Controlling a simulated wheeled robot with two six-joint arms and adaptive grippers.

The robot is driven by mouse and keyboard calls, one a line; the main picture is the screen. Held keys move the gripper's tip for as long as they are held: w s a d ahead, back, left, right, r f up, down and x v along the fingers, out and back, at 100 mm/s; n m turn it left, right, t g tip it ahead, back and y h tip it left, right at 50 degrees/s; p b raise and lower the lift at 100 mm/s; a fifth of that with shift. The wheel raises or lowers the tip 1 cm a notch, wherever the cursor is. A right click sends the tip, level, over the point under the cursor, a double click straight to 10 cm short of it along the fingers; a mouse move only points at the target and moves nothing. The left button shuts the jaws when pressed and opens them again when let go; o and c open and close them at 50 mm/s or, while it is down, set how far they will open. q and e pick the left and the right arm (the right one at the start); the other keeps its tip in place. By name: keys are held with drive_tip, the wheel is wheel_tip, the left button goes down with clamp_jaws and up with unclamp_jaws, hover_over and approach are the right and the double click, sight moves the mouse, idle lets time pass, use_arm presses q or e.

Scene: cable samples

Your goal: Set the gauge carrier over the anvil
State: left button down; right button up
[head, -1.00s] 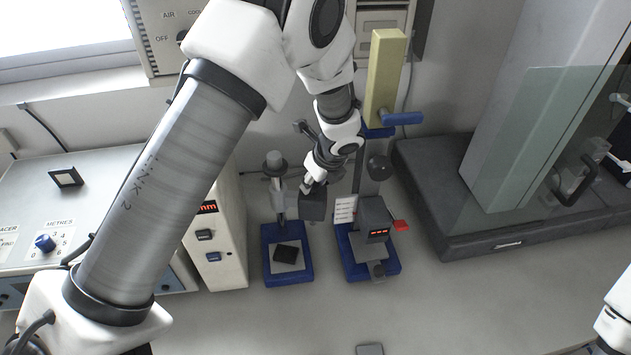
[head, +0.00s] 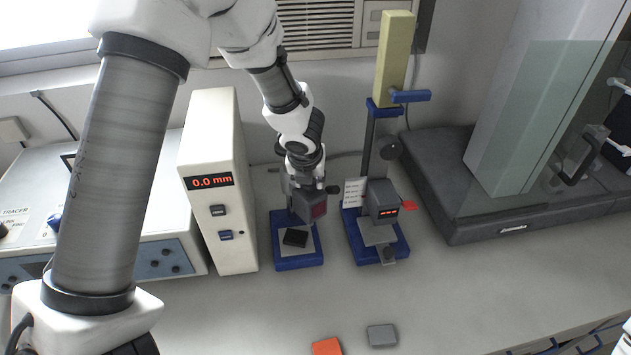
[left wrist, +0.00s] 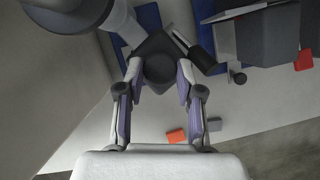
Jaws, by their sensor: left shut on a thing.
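My left gripper (head: 304,180) is shut on the grey gauge carrier (head: 314,207) of the left gauge stand. The carrier is a dark block on the stand's post; most of the post is hidden behind my gripper. In the left wrist view, the fingers (left wrist: 159,90) stand either side of the carrier's round dark top (left wrist: 160,68). The stand's blue base (head: 300,263) bears a light plate with a dark square anvil (head: 295,238). The carrier sits above the base, near the anvil; I cannot tell whether it is exactly over it. My right gripper is out of view.
A second gauge stand (head: 385,250) stands close on the right, with a tall post and a red tab. A white readout box (head: 222,150) showing 0.0 mm is on the left. An orange block (head: 327,346) and a grey block (head: 382,335) lie in front on otherwise clear bench.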

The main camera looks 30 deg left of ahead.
sight(295, 194)
use_arm(q)
drive_tip(key=shift+s+a+f+m+h, duration=0.15)
drive_tip(key=shift+s+f+m+h, duration=0.15)
drive_tip(key=shift+s+m, duration=0.2)
drive_tip(key=shift+s+a+r+m+h, duration=0.15)
drive_tip(key=shift+s+a+m+h, duration=0.2)
drive_tip(key=shift+s+m, duration=0.4)
drive_tip(key=shift+s+a+m+h+p, duration=0.4)
drive_tip(key=shift+a+m, duration=0.1)
drive_tip(key=shift+m, duration=0.65)
drive_tip(key=shift+s+a+m, duration=0.3)
drive_tip(key=shift+a+m, duration=0.1)
drive_tip(key=shift+m, duration=0.2)
drive_tip(key=c, duration=0.8)
unclamp_jaws()
drive_tip(key=shift+o, duration=0.3)
drive_tip(key=shift+w, duration=0.25)
